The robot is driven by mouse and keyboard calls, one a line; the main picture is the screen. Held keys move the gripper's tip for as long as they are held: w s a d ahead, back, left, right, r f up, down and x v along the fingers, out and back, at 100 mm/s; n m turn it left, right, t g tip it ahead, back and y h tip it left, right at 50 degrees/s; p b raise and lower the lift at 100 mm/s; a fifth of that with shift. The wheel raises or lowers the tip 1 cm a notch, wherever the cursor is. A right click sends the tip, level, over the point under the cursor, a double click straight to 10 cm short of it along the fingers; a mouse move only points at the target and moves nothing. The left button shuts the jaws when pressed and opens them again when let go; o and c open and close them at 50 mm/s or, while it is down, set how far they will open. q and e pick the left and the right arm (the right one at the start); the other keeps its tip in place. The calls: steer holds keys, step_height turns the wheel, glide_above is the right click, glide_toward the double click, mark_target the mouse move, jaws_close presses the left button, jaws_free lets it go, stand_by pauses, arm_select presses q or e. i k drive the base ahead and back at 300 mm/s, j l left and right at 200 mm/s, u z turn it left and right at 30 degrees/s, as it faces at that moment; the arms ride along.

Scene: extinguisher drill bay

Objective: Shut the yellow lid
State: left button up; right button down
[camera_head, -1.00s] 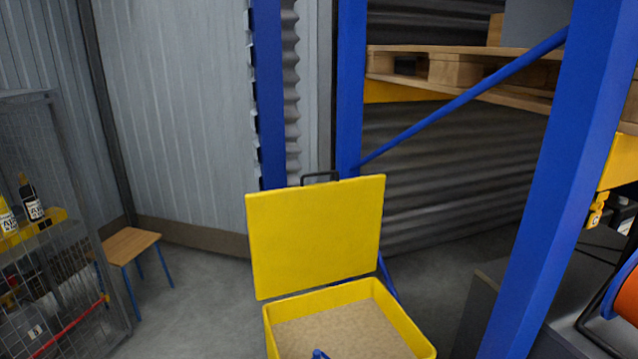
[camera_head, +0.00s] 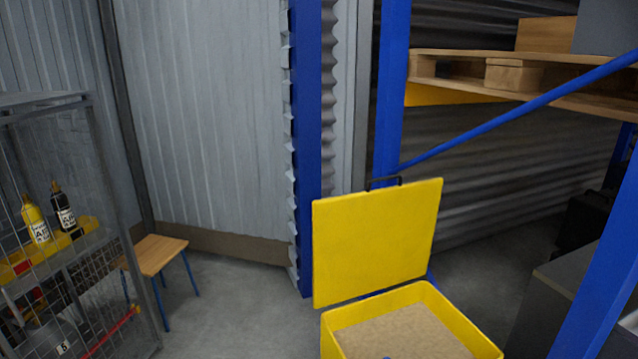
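The yellow lid (camera_head: 376,243) stands open and upright at the back of a yellow bin (camera_head: 472,335), right of centre in the head view. The bin holds a tan, sand-like fill (camera_head: 405,334). A small blue tip shows over the fill at the bottom edge of the view; I cannot tell what it belongs to. Neither of my grippers is in view.
A blue rack post (camera_head: 390,90) stands close behind the lid, with a pallet (camera_head: 500,75) up on the right. A wire cage with bottles (camera_head: 45,218) and a wooden stool (camera_head: 155,255) are at left. Floor (camera_head: 245,310) left of the bin is clear.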

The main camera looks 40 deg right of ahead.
mark_target(364, 242)
steer(key=i+j+z, duration=0.15)
steer(key=i, duration=0.3)
steer(key=i+j+z, duration=0.1)
steer(key=i, duration=0.35)
steer(key=i+j+z, duration=0.15)
steer(key=i+j, duration=0.2)
steer(key=i+l+z, duration=0.1)
steer(key=i+z, duration=0.6)
steer(key=z, duration=0.15)
steer(key=i+z, duration=0.4)
steer(key=i+j+z, duration=0.25)
steer(key=z, duration=0.15)
steer(key=i+j+z, duration=0.4)
steer(key=k+l, duration=0.1)
steer(key=l, duration=0.05)
